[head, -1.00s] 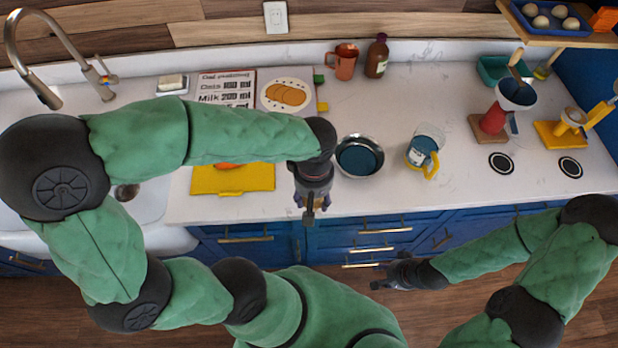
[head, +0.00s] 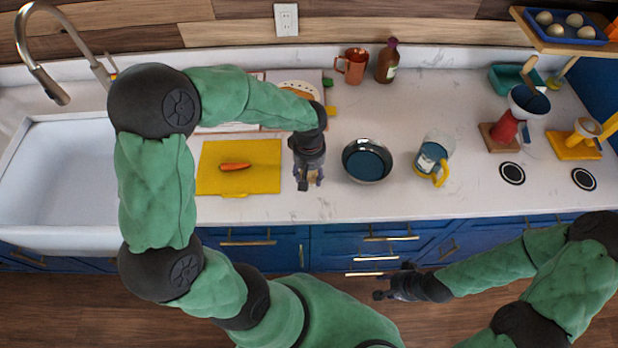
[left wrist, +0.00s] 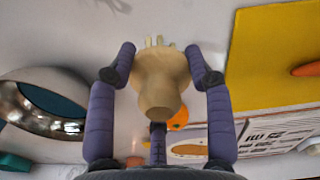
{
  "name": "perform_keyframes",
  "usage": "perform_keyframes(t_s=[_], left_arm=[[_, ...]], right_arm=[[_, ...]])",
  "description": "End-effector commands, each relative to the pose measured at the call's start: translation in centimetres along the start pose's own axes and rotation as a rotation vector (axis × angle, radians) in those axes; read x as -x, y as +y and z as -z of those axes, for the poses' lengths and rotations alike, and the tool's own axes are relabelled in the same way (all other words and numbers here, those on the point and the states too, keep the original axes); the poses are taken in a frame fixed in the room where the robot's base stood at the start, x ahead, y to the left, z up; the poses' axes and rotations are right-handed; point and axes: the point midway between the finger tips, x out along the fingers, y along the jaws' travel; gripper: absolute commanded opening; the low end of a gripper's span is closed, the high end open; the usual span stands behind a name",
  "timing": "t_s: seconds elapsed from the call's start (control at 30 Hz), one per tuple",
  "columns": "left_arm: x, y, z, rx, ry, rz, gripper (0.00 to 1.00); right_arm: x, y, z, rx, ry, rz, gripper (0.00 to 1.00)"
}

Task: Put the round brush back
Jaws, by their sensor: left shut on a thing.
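The round brush (left wrist: 158,80), a tan wooden piece with a rounded knob and pale prongs at its far end, sits between the purple fingers of my left gripper (left wrist: 160,70) in the left wrist view. The fingers are shut on it. In the head view my left gripper (head: 308,182) hangs over the counter, between the yellow board and the metal bowl, and mostly hides the brush. My right gripper (head: 391,281) is empty in front of the lower drawers, with its fingers apart.
A yellow board (head: 210,180) with a carrot (head: 235,167) lies left. A blue-lined metal bowl (head: 367,160) and a yellow-handled jug (head: 433,160) stand right. Further right are two round black-and-white discs (head: 512,173), a red stand (head: 506,128) and a yellow stand (head: 575,143).

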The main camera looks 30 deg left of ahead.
Motion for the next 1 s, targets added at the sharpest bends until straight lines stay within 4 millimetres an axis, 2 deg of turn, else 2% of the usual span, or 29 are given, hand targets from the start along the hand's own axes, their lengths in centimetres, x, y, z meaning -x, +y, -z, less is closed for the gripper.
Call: perform_keyframes(t_s=[0.07, 0.27, 0.67, 0.7, 0.77, 0.8, 1.0], left_arm=[[-0.9, 0.0, 0.6, 0.002, -0.002, 0.002, 0.21], [-3.6, 0.0, 0.4, 0.001, -0.002, 0.001, 0.21], [-4.0, 0.1, 0.4, 0.001, -0.001, 0.000, 0.21], [-4.1, 0.1, 0.4, 0.001, -0.001, 0.000, 0.55], [-4.0, 0.1, 0.4, 0.001, -0.001, 0.000, 0.71], [-4.0, 0.1, 0.4, 0.001, -0.001, 0.000, 0.75], [-3.9, 0.1, 0.4, 0.001, -0.001, 0.000, 0.75]], right_arm=[[-0.2, 0.1, 0.0, 0.000, 0.000, 0.000, 0.40], [-0.7, 0.3, 0.0, 0.000, 0.000, 0.000, 0.40], [-1.1, 0.4, 0.0, 0.000, 0.000, 0.000, 0.40], [-1.1, 0.4, 0.0, 0.000, 0.000, 0.000, 0.40], [-1.0, 0.4, 0.0, 0.000, 0.000, 0.000, 0.40], [-1.0, 0.4, 0.0, 0.000, 0.000, 0.000, 0.40], [-1.0, 0.3, 0.0, 0.000, 0.000, 0.000, 0.40]])
